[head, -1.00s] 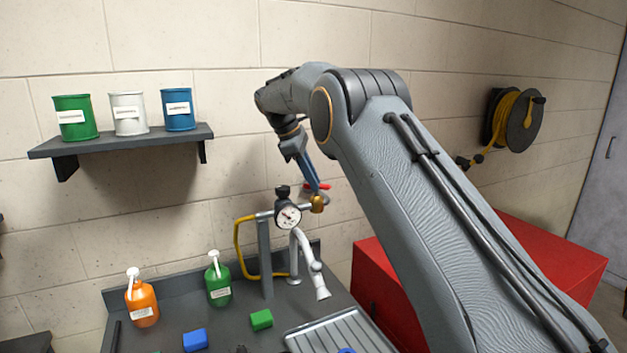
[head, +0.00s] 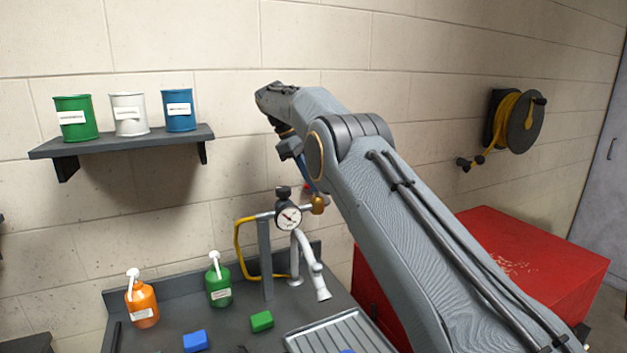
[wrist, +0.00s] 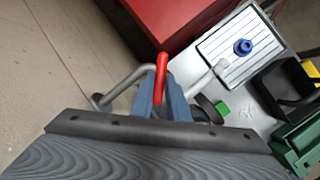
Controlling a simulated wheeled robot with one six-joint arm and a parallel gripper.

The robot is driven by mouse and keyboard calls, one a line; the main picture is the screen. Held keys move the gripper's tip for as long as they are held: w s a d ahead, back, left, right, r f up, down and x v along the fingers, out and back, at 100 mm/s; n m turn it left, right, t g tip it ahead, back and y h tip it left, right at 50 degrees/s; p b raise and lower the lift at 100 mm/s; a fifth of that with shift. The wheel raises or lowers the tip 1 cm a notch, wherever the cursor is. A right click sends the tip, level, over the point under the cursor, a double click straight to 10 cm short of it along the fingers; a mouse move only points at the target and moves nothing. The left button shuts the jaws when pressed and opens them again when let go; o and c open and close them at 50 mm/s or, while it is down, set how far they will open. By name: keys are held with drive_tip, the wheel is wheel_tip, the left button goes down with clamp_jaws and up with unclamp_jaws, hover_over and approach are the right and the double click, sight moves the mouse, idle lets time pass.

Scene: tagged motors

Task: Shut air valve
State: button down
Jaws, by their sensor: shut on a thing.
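The air valve's brass body (head: 318,204) sits on the pipe to the right of the round pressure gauge (head: 288,217) in the head view. Its red lever (wrist: 161,72) shows in the wrist view between the two blue fingers. A bit of red also shows beside my arm in the head view (head: 306,188). My gripper (wrist: 160,90) is shut on the red lever. In the head view my arm hides most of the fingers and the lever.
A sink bench with a ribbed drainer (head: 335,335), a green bottle (head: 218,283) and an orange bottle (head: 142,304) lies below. A red cabinet (head: 500,250) stands at right. A shelf (head: 120,142) with three cans is at left. A hose reel (head: 518,120) hangs on the wall.

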drive_tip(key=c, duration=1.7)
unclamp_jaws()
drive_tip(key=shift+r+n, duration=0.1)
drive_tip(key=shift+n, duration=0.2)
